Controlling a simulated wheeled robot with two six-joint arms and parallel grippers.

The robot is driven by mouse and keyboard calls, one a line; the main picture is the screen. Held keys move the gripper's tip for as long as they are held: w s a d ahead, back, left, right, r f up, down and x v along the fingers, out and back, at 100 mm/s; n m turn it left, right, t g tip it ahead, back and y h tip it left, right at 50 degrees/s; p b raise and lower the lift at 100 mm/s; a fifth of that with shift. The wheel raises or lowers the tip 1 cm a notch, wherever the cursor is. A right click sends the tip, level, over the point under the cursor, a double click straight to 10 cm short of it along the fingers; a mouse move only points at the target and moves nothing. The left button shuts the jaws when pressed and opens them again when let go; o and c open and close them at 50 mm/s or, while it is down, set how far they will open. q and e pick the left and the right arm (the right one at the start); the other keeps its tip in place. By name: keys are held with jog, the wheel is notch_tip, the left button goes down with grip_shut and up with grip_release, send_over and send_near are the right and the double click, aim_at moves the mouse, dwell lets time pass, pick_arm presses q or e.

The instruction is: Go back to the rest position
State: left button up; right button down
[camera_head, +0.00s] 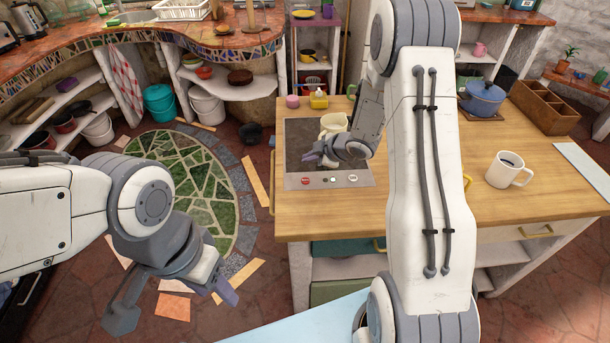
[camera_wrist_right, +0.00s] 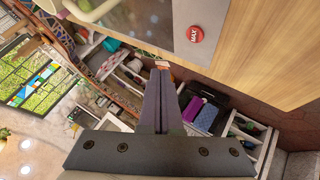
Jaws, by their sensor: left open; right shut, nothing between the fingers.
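My left gripper (camera_head: 172,305) is open and empty at the lower left, with its two fingers spread wide above the floor, away from the counter. My right gripper (camera_head: 316,156) is shut and empty over the dark cooking plate (camera_head: 300,136), at the left side of the wooden counter. It is just in front of a cream jug (camera_head: 333,124) in the head view; I cannot tell whether they touch. In the right wrist view its closed fingers (camera_wrist_right: 160,70) point past the counter edge, with nothing between them. Part of the jug (camera_wrist_right: 92,8) shows at the top left.
The plate's metal panel carries a red button (camera_head: 305,181), also in the right wrist view (camera_wrist_right: 195,34). A white mug (camera_head: 507,170), a blue pot (camera_head: 483,98) and a wooden box (camera_head: 543,106) stand on the counter's right part. The counter's front middle is bare.

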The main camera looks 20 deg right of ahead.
jog(key=shift+a, duration=0.1)
dwell(0.3)
jog(key=s+a+r+m+g+h, duration=0.2)
jog(key=s+a+r+m+h, duration=0.15)
jog(key=s+a+r, duration=0.75)
jog(key=s+a+r+m+g, duration=0.1)
jog(key=s+a+g, duration=0.2)
jog(key=s, duration=0.9)
jog(key=s+a+r+m+g, duration=0.1)
jog(key=s+a+m+g, duration=0.1)
jog(key=s, duration=1)
jog(key=shift+s+a+r+g+y+b, duration=0.35)
jog(key=shift+a+g, duration=0.35)
jog(key=shift+a, duration=0.55)
jog(key=shift+m, duration=0.25)
